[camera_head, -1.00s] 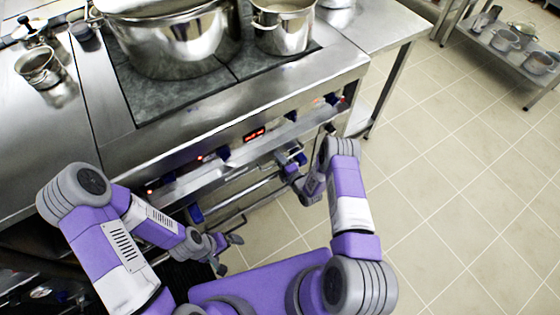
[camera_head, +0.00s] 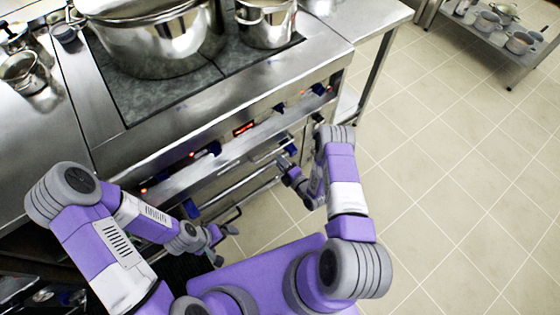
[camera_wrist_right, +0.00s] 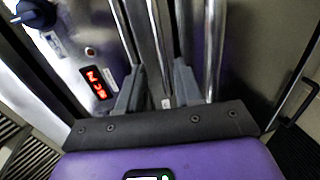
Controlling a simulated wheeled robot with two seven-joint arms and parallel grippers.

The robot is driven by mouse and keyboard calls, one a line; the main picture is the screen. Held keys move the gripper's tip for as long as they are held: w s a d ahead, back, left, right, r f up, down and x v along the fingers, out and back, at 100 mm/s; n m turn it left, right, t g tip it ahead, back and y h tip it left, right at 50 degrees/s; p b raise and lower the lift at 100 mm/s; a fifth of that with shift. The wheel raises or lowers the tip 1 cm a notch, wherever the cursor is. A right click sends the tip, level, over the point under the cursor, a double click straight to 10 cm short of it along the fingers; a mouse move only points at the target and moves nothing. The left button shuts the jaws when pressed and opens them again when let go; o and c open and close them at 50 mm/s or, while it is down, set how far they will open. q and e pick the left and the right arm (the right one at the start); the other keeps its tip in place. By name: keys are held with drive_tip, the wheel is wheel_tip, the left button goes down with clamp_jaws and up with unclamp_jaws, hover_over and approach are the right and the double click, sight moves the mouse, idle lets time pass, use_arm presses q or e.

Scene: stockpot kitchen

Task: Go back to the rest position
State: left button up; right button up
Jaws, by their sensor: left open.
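My left gripper (camera_head: 226,246) is in the lower middle of the head view, in front of the stove's lower front, with its fingers apart and nothing between them. My right gripper (camera_head: 287,163) is further right, close to the stove front by the rail, small and partly hidden by its own arm in the head view. In the right wrist view my right gripper (camera_wrist_right: 158,88) has its two fingers apart. Metal bars show behind and between them, and no object is held. I cannot tell whether the fingers touch the bars.
The stove (camera_head: 130,150) carries a large stockpot (camera_head: 160,40) and a smaller pot (camera_head: 265,22). Its front has knobs and a red display (camera_wrist_right: 97,82). A small pot (camera_head: 24,72) stands on the left counter. A shelf with pots (camera_head: 490,40) is at upper right. The tiled floor on the right is clear.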

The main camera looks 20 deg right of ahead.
idle(0.3)
drive_tip(key=s+a+r+m+g, duration=0.2)
drive_tip(key=s+a+m+g, duration=0.1)
drive_tip(key=s+m+g, duration=0.2)
drive_tip(key=s+a+r+m+g+p, duration=0.1)
drive_tip(key=s+a+r+m+g, duration=0.2)
drive_tip(key=s+m, duration=0.6)
drive_tip(key=s+a+r+m+g+p, duration=0.1)
drive_tip(key=s+a+r+m+g, duration=0.1)
drive_tip(key=s+a+m+g, duration=0.2)
drive_tip(key=s+m+g, duration=0.2)
drive_tip(key=s+m, duration=0.2)
drive_tip(key=m, duration=0.1)
drive_tip(key=shift+r+m+g, duration=0.25)
drive_tip(key=shift+m+g, duration=0.05)
